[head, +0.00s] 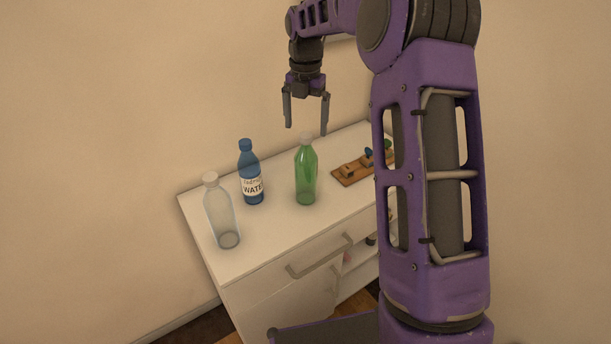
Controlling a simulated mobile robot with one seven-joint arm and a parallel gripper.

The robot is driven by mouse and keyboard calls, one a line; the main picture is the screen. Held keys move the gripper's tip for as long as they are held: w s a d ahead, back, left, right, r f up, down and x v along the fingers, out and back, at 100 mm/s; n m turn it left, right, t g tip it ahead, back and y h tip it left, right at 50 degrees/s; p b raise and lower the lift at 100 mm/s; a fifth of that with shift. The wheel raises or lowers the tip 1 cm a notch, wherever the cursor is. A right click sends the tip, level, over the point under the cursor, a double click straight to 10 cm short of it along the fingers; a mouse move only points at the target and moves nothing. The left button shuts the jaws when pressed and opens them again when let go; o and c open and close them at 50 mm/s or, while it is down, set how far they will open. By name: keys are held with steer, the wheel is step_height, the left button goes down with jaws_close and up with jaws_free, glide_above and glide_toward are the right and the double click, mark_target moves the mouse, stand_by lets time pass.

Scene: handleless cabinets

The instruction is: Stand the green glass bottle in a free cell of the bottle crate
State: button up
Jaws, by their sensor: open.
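The green glass bottle (306,175) stands upright on the white cabinet top, near its middle, with a pale cap. My gripper (306,130) is open and empty, pointing down. In the picture its fingertips are just above the bottle's cap; how far apart they are in depth I cannot tell. No bottle crate can be made out in the head view; my arm hides part of the scene on the right.
A blue water bottle (250,174) and a clear bottle (220,212) stand left of the green one. A wooden board (347,179) with small items lies to its right. The cabinet (280,245) has a bar handle in front. The wall is close behind.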

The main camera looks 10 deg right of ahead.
mark_target(306, 152)
steer(key=f, duration=0.6)
steer(key=f+b, duration=0.1)
steer(key=f, duration=0.3)
steer(key=shift+w+d, duration=0.1)
steer(key=shift+w, duration=0.15)
jaws_close()
